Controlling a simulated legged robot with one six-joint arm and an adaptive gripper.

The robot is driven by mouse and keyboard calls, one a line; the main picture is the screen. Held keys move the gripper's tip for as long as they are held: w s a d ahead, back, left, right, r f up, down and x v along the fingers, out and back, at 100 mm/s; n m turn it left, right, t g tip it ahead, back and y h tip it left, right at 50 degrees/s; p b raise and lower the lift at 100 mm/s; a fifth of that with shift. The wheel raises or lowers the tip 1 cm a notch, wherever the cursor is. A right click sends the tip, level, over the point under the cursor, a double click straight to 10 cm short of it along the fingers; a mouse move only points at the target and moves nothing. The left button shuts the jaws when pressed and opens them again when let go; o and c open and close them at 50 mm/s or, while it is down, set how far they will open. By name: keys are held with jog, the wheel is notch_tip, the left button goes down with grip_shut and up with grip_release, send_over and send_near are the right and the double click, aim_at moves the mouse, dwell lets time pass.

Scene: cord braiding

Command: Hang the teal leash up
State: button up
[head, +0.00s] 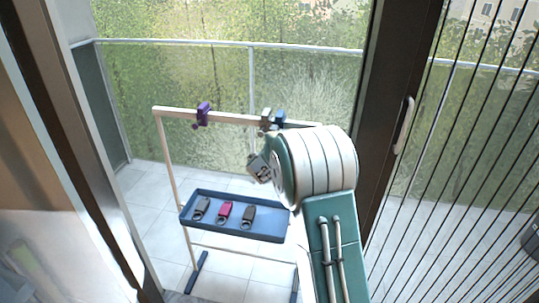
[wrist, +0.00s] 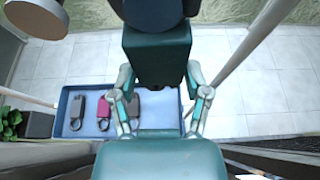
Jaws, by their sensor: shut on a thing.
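In the wrist view my gripper (wrist: 160,88) has its two fingers closed on the sides of the teal leash (wrist: 157,58), a dark teal boxy body with a rounded part at its far end. The leash is held above floor level, apart from the tray. In the head view my own arm hides the leash and most of my gripper. The rack's pale top rail (head: 235,117) carries a purple leash (head: 203,113) at left, and a grey-beige leash (head: 265,117) and a blue leash (head: 279,117) close together near my arm.
The rail is bare between the purple and grey-beige leashes. A glass door frame (head: 385,120) stands at right.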

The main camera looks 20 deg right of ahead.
jog(key=o, duration=1.2)
jog(key=shift+d, duration=0.1)
jog(key=shift+o, duration=0.2)
jog(key=shift+s, duration=0.1)
jog(key=shift+v, duration=3)
